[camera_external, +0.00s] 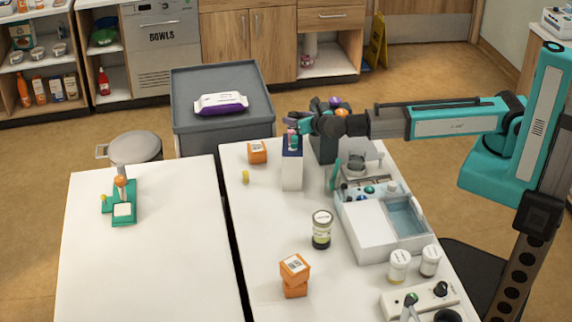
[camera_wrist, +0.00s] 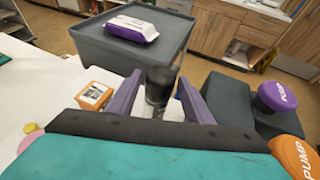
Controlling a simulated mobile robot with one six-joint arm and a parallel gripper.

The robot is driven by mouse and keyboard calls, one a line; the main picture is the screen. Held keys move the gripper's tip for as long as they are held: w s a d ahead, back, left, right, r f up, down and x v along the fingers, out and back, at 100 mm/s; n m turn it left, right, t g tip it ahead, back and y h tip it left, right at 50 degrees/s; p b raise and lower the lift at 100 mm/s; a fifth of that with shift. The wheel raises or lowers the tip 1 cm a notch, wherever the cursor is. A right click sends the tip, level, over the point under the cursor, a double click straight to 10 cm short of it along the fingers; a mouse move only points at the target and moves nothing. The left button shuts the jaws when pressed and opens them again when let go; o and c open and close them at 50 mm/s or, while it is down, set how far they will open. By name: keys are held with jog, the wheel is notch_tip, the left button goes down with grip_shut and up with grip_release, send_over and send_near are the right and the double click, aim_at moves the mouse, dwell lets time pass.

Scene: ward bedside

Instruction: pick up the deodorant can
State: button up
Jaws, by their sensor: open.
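A dark cylinder (camera_wrist: 159,90) stands between the fingers of my gripper (camera_wrist: 160,98) in the wrist view. It looks like the deodorant can, but no label is readable and its lower part is hidden. The fingers are apart, one on each side of it, and I cannot tell whether either touches it. The can is not clearly distinguishable there.
An orange box (camera_external: 257,152) is left of the white box. A dark jar (camera_external: 322,230) and stacked orange boxes (camera_external: 295,268) stand nearer. A grey cart (camera_external: 190,125) holds a wipes pack (camera_external: 221,103).

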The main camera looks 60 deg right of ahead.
dwell(0.4)
grip_shut()
jog(key=shift+r, duration=0.2)
jog(key=shift+r+b, duration=1.2)
jog(key=shift+r, duration=3.6)
